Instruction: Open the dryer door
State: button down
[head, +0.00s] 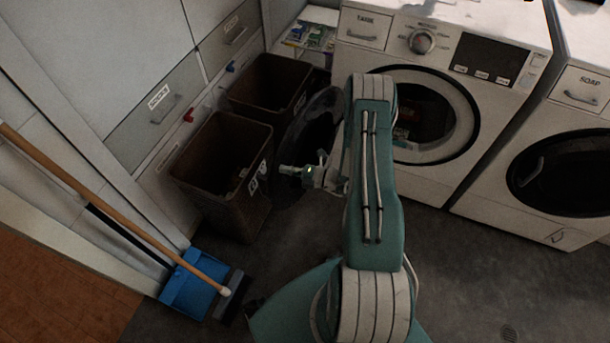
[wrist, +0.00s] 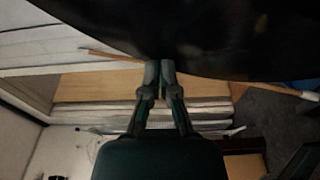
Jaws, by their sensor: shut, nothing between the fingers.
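The white front-loading machine (head: 492,120) at the upper middle has its round door (head: 303,140) swung wide open to the left. Its round opening (head: 425,115) shows colored items inside, partly hidden by my arm. The dark door also fills the top of the wrist view (wrist: 230,40). My gripper (head: 283,170) is at the lower part of the open door. Its fingers are together and empty in the wrist view (wrist: 163,75), just under the dark door surface. I cannot tell whether they touch it.
A second white machine (head: 522,213) with its door shut stands at the right. A broom (head: 120,195) and blue dustpan (head: 193,285) are at lower left. The grey floor (head: 480,280) at lower right is clear.

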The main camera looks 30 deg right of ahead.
aim_at(276, 168)
jog(key=x, duration=0.3)
jog(key=shift+w, duration=0.6)
jog(key=s+d, duration=0.5)
jog(key=s, duration=0.8)
jog(key=s+a+r+n+g+h, duration=0.1)
jog(key=a+r+n+g, duration=0.25)
jog(key=r+n, duration=0.45)
jog(key=a+r+n+g, duration=0.3)
jog(key=r+n+g, duration=0.2)
jog(key=r+n, duration=0.25)
jog(key=s+a+r+n+g+h, duration=0.1)
jog(key=a+r+n+g, duration=0.2)
jog(key=r+n+g, duration=0.35)
jog(key=s+a+r+n+t+h, duration=0.1)
jog(key=s+r+n+t+h, duration=0.3)
jog(key=r+n, duration=0.5)
jog(key=s+a+r+n+t+h, duration=0.1)
jog(key=s+r+n+t+h, duration=0.2)
jog(key=n, duration=1.1)
jog(key=shift+s+r+t+h, duration=0.4)
jog(key=shift+s+r+h, duration=1.7)
jog(key=shift+r, duration=1.05)
